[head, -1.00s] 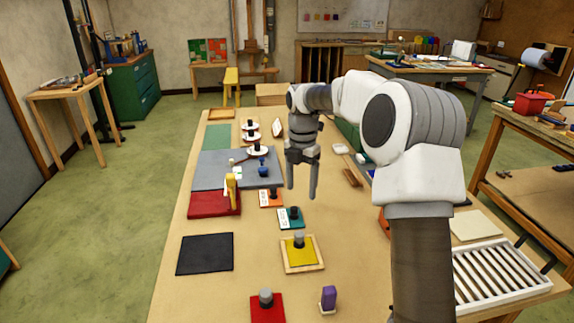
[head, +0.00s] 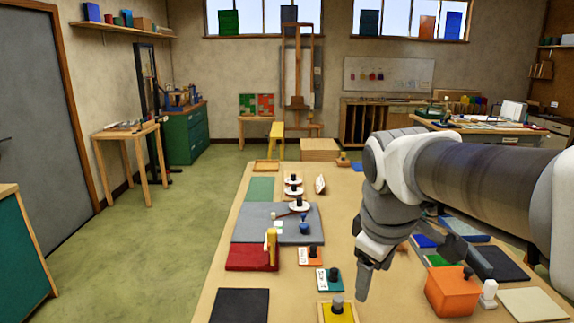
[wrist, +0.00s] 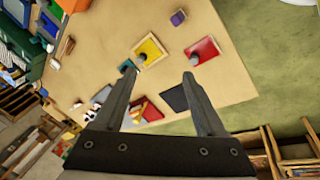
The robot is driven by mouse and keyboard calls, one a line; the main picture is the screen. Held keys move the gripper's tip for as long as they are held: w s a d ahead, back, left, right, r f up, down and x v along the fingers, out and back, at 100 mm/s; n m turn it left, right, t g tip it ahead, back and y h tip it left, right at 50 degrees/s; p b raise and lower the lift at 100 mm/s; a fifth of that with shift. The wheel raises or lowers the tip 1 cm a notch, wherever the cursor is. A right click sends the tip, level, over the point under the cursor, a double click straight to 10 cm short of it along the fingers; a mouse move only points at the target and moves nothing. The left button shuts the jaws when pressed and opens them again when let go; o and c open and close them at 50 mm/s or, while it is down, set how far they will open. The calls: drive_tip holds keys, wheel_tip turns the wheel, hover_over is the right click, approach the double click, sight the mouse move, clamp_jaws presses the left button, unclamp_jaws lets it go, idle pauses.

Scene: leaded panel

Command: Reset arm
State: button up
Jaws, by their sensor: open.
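My gripper (head: 376,272) hangs from my folded arm over the right half of the long wooden table (head: 219,277) in the head view. In the wrist view my gripper (wrist: 160,85) has its two fingers spread wide with nothing between them. Below and beyond the fingertips lie a yellow square in a wooden frame (wrist: 157,46) and a red square with a knob (wrist: 210,47). The yellow piece (head: 345,317) is cut off at the bottom of the head view.
An orange box (head: 452,292) and a white bottle-like piece (head: 489,291) stand at the table's right. A yellow upright piece (head: 273,247) stands by a red block (head: 247,258). A black mat (head: 240,305) lies at front left. Green floor (head: 170,240) is open on the left.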

drive_tip(key=s+f+m+t+y, duration=0.1)
drive_tip(key=s+f+m+t, duration=0.1)
drive_tip(key=s+m, duration=0.7)
drive_tip(key=shift+s+d+f, duration=0.15)
drive_tip(key=shift+s+f, duration=0.45)
drive_tip(key=shift+s, duration=0.3)
